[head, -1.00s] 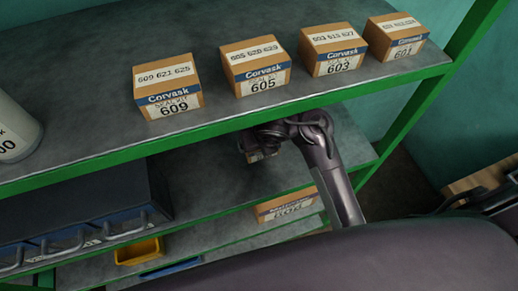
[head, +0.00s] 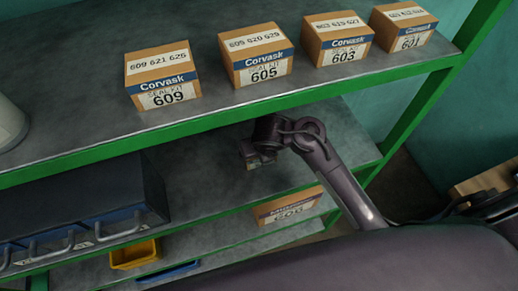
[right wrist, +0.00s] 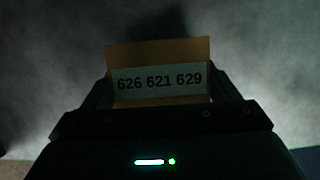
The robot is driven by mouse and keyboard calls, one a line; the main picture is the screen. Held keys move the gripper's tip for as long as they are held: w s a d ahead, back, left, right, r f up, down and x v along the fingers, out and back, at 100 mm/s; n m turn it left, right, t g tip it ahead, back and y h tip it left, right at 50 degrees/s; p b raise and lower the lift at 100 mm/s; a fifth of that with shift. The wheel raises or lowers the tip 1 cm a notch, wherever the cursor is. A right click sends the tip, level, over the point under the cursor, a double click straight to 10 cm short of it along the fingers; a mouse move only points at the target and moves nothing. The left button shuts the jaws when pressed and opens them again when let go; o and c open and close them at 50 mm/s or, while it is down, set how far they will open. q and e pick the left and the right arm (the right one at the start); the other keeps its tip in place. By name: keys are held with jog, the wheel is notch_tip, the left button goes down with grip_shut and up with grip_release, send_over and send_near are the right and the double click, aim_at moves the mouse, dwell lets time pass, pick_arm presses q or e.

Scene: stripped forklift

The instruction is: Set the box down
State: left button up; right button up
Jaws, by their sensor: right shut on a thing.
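My right gripper (head: 257,157) reaches in under the top shelf, over the middle shelf (head: 215,185). It is shut on a small brown cardboard box. In the right wrist view the box (right wrist: 158,52) sits between the two fingers, with a white label reading 626 621 629 towards the camera. The right gripper also shows there (right wrist: 160,98). In the head view the box is mostly hidden by the gripper. Whether it touches the shelf I cannot tell. My left gripper is not in view.
Boxes marked 609 (head: 163,80), 605 (head: 255,56), 603 (head: 338,40) and 601 (head: 403,28) stand on the top shelf, whose green edge (head: 215,117) is above the gripper. Dark drawers (head: 80,205) stand left. Another box (head: 287,207) and a yellow bin (head: 135,255) are lower.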

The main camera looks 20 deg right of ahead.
jog(key=o, duration=1.1)
jog(key=shift+f, duration=0.1)
jog(key=shift+c, duration=0.2)
jog(key=p+v, duration=0.3)
jog(key=v, duration=0.3)
jog(key=shift+a+r, duration=0.1)
jog(key=shift+r, duration=0.25)
jog(key=shift+s+r+p, duration=0.3)
jog(key=shift+s+r, duration=0.05)
jog(key=shift+r, duration=0.15)
jog(key=shift+f, duration=0.1)
